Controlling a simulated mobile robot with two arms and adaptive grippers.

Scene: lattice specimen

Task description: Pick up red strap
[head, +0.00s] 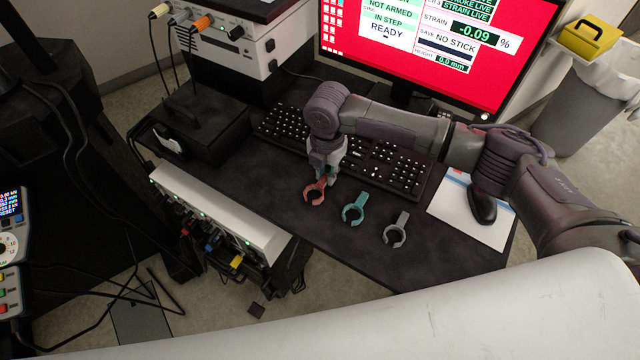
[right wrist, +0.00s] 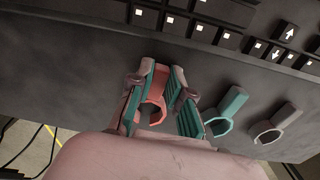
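The red strap (head: 313,196) is an open ring with a short tab, lying on the dark desk in front of the keyboard. My right gripper (head: 321,178) reaches down over its tab end. In the right wrist view, the red strap (right wrist: 154,106) lies between the two fingers of my right gripper (right wrist: 163,103). The fingers are apart, one on each side of the tab, and part of the ring shows between them. I cannot tell whether either finger touches it. My left gripper is not in view.
A teal strap (head: 353,209) and a grey strap (head: 396,230) lie to the right of the red one. The black keyboard (head: 392,168) is just behind. A mouse (head: 482,206) rests on a white pad (head: 450,205). The desk's front edge is close.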

